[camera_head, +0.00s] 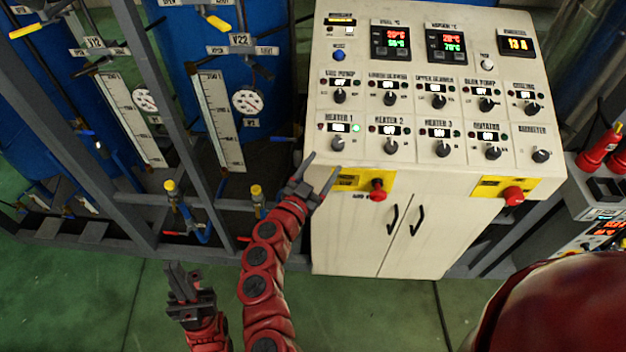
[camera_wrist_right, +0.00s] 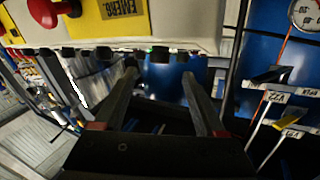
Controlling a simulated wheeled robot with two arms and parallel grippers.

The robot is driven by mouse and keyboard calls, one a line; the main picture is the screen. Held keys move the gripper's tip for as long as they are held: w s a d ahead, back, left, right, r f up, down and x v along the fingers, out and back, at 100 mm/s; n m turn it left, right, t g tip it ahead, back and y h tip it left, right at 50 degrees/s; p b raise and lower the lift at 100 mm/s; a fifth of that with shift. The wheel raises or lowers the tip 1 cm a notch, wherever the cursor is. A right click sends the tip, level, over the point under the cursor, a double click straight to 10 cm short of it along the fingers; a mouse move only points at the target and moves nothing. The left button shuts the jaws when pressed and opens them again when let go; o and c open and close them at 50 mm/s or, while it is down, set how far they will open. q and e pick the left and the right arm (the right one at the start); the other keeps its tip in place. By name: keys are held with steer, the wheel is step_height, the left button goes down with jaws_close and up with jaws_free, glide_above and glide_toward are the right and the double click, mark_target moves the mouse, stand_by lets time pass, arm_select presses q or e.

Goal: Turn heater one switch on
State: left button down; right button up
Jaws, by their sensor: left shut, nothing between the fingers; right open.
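The Heater 1 switch (camera_head: 337,144) is a black rotary knob at the left end of the lower row on the cream control panel (camera_head: 415,167). My right gripper (camera_head: 322,164) is open and empty, just below and left of this knob at the panel's front edge, apart from the knob. In the right wrist view its two fingers (camera_wrist_right: 160,78) are spread with nothing between them, under the panel edge. My left gripper (camera_head: 184,283) is shut and empty, low over the green floor.
A red emergency button (camera_head: 377,190) on a yellow plate is close to the right of my right gripper; another (camera_head: 513,195) is further right. Other knobs crowd the panel, including Heater 2 (camera_head: 390,146). Grey frame posts (camera_head: 190,110) and blue tanks stand left.

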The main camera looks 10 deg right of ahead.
steer(key=v, duration=0.5)
stand_by(0.4)
